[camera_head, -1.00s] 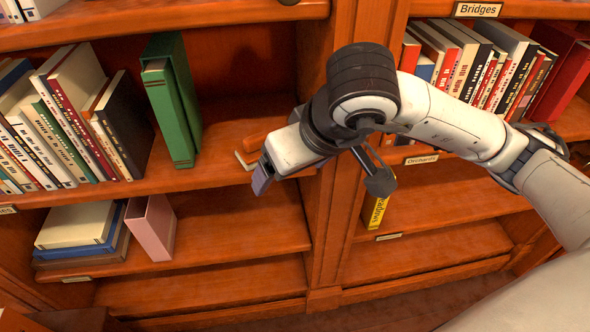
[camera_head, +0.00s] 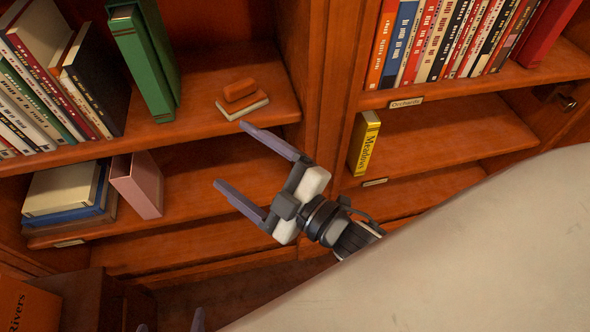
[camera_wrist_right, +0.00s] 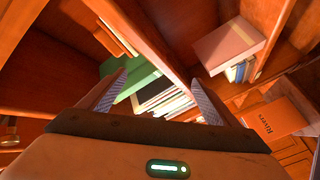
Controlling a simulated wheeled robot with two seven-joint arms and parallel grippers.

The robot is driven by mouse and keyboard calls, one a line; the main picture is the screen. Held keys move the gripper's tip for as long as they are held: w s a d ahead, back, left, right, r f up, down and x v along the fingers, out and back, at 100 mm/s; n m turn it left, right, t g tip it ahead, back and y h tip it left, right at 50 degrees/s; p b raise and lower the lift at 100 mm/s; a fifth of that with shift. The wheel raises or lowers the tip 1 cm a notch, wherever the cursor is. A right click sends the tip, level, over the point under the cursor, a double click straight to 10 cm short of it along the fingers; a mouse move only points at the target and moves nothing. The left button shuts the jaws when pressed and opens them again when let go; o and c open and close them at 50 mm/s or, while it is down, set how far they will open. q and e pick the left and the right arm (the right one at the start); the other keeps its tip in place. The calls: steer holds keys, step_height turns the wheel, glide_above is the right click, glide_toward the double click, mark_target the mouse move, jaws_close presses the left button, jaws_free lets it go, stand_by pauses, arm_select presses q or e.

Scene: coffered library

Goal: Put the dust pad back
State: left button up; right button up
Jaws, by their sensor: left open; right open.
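An orange-brown block (camera_head: 240,89), which looks like the dust pad, lies on a flat cream-edged piece (camera_head: 243,105) on the shelf right of the green book. Both also show, tilted, at the upper left of the right wrist view, where the block (camera_wrist_right: 117,37) is partly cut by the viewing angle. My right gripper (camera_head: 228,156) is open and empty, in front of the shelves and below the block, apart from it in the picture. Only the fingertips of my left gripper (camera_head: 170,324) show at the bottom edge; they are apart with nothing seen between them.
A green book (camera_head: 143,62) leans left of the block. A pink book (camera_head: 137,185) and a flat stack (camera_head: 65,190) sit one shelf lower. A yellow book (camera_head: 364,143) stands beyond the upright divider (camera_head: 325,90). An orange "Rivers" book (camera_head: 28,303) is at bottom left.

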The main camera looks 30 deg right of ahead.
steer(key=s+d+f+m+g+h, duration=0.1)
steer(key=s+f+m+g, duration=0.3)
steer(key=f, duration=0.7)
steer(key=s+d+f+m+g+h, duration=0.2)
steer(key=s+d+f+m+g, duration=0.1)
steer(key=s+f+m, duration=0.5)
step_height(320, 180, down, 3)
steer(key=shift+s+r+g+h, duration=0.1)
steer(key=shift+s+g+h, duration=0.3)
steer(key=shift+s, duration=0.5)
steer(key=shift+d, duration=0.1)
